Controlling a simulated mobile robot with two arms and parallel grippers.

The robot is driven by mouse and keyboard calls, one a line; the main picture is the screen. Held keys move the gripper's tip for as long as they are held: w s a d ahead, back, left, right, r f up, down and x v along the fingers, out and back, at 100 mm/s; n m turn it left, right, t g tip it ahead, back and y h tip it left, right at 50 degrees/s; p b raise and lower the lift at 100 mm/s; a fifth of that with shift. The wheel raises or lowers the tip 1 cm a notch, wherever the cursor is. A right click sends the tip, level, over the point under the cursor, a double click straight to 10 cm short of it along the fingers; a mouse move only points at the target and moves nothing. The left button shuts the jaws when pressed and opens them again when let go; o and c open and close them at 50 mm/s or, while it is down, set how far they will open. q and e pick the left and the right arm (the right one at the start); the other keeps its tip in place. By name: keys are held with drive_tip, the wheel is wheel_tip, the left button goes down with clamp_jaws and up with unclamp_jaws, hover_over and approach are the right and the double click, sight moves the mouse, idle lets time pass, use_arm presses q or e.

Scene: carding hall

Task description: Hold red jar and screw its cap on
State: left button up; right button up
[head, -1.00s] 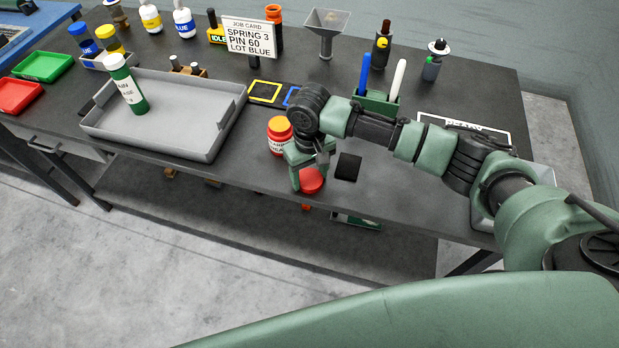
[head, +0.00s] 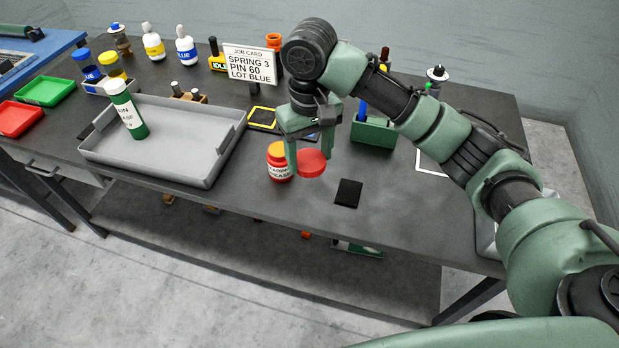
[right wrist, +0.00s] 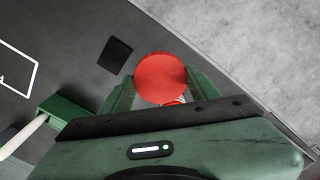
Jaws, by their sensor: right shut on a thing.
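The red jar (head: 279,165) stands upright on the dark bench, with a white label and an orange-yellow top. My right gripper (head: 309,162) points down just right of the jar, its fingers shut on a round red cap (head: 311,164). The cap seems held clear of the bench, beside the jar and not over it. In the right wrist view the cap (right wrist: 160,78) sits between the fingers; a small red-and-white bit shows below it, mostly hidden. My left gripper is not in view.
A black square pad (head: 347,193) lies right of the jar. A grey tray (head: 180,165) with a green bottle (head: 128,110) is at left. A job card (head: 250,64) and a green pen holder (head: 373,133) stand behind. The bench's front edge is close.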

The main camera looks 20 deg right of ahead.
sight(309, 160)
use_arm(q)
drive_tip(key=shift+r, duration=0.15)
use_arm(e)
drive_tip(key=shift+r, duration=1.75)
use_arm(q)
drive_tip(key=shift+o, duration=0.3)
